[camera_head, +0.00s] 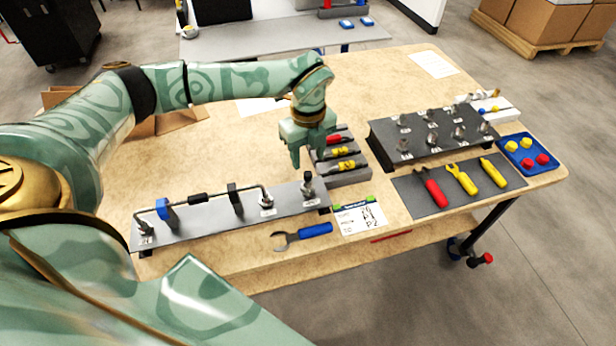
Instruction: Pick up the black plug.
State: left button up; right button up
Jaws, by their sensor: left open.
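A small upright black piece that looks like the black plug (308,182) stands on a fitting at the right end of the long grey plate (193,230). My left gripper (311,160) points down above and behind that end of the plate, in front of the tool rack. Its fingers are apart with nothing seen between them, and the black piece is clear of them. A bent tube (218,196) with a black middle section runs along the same plate. My right gripper is out of view.
A rack (345,176) with red and yellow tools stands close to my left gripper. A blue-handled wrench (314,230) and a printed card (360,218) lie in front. A raised panel with fittings (378,150), a tool mat (415,207) and a blue tray (552,166) fill the right.

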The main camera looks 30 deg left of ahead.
aim_at(308, 174)
pick_arm(q)
notch_tip(308, 174, down, 6)
jog(key=shift+r+b, duration=0.2)
jog(key=shift+b, duration=0.35)
grip_shut()
